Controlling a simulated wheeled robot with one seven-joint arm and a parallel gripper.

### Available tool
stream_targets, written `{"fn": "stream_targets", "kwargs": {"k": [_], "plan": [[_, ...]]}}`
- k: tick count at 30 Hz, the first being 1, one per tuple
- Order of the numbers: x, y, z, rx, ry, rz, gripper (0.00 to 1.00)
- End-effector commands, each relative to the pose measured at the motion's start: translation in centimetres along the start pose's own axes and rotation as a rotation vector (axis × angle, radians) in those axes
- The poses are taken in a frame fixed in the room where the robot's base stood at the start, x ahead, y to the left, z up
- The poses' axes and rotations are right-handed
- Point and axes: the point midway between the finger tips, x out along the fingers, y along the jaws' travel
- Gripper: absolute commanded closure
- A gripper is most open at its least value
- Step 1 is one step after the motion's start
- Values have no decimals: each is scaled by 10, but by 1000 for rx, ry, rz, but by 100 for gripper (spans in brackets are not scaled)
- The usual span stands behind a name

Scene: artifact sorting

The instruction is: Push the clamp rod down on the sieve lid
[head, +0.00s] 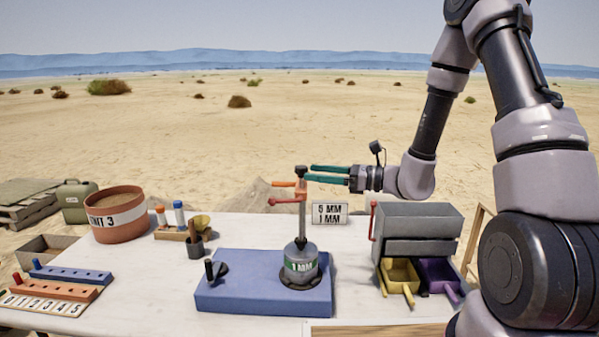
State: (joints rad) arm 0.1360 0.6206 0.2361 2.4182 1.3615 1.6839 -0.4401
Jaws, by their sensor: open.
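The clamp rod (301,215) stands upright with a black knob (301,170) on top. It passes through an orange bracket with a red side handle (284,201). Below it, the green-banded sieve labelled 1 MM (301,266) sits on a blue base (235,295), its grey lid (301,246) under the rod. Whether the rod touches the lid is too small to tell. My gripper (310,173) reaches in from the right with its teal fingers level and apart. Its fingertips are at the knob's height, beside or around it; I cannot tell which.
A grey box (418,219) with yellow (400,276) and purple (438,275) trays stands right of the base. A sign (329,213) stands behind. At left are a terracotta sieve pot (116,215), small bottles and a numbered rack (45,302). The table's front middle-left is clear.

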Motion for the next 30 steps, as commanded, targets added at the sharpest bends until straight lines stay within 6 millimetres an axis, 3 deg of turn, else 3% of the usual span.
{"fn": "stream_targets", "kwargs": {"k": [6, 20, 23, 30], "plan": [[-27, 0, 0, -1, 0, -1, 29], [-30, 4, 4, -19, 8, 19, 29], [-31, 16, 16, -83, 42, 81, 29], [-52, 75, 55, -400, 246, 348, 29]]}}
